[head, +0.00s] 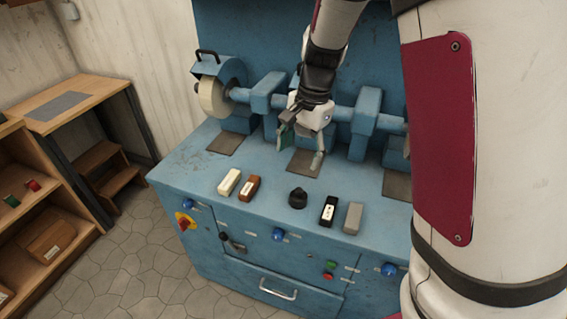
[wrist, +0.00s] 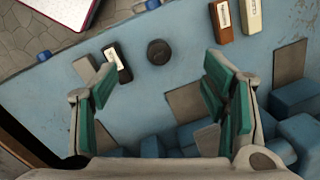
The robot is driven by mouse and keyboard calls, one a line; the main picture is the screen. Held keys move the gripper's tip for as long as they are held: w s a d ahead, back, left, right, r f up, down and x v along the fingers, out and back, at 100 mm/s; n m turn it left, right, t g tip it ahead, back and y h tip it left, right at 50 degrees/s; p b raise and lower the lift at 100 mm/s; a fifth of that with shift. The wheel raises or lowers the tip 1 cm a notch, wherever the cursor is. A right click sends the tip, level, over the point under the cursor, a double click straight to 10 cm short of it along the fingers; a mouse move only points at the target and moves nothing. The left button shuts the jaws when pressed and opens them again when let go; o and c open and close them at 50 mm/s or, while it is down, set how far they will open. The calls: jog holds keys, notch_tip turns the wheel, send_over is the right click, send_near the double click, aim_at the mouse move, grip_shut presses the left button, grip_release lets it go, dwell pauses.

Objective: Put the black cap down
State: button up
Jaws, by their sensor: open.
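The black cap (head: 298,198) stands on the blue bench top near its front edge, between the brown block and the black block. It also shows in the wrist view (wrist: 159,52), seen from above as a dark round shape beyond the fingertips. My gripper (head: 303,148) is open and empty, with green pads on its fingers. It is above the bench, behind the cap and apart from it. In the wrist view my gripper (wrist: 160,75) has its fingers spread wide, with bare bench between them.
A cream block (head: 229,182) and a brown block (head: 249,188) lie left of the cap. A black block (head: 328,210) and a grey block (head: 353,217) lie right of it. A shaft with a pale wheel (head: 213,97) runs along the back. Wooden shelves (head: 35,230) stand at the left.

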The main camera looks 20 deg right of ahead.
aim_at(299, 189)
jog(key=w+f, duration=0.1)
jog(key=f, duration=0.4)
jog(key=w+d+f+m+h, duration=0.1)
jog(key=f, duration=0.4)
jog(key=w+f+m, duration=0.1)
jog(key=f, duration=0.3)
jog(key=shift+w+d+f+g+h+p, duration=0.25)
jog(key=shift+w+f+g+h+p, duration=0.05)
jog(key=shift+w+f, duration=0.1)
jog(key=shift+s+f+p, duration=0.2)
jog(key=shift+f+p, duration=0.25)
jog(key=shift+f, duration=2.25)
jog(key=c, duration=1.2)
jog(key=shift+o, duration=0.2)
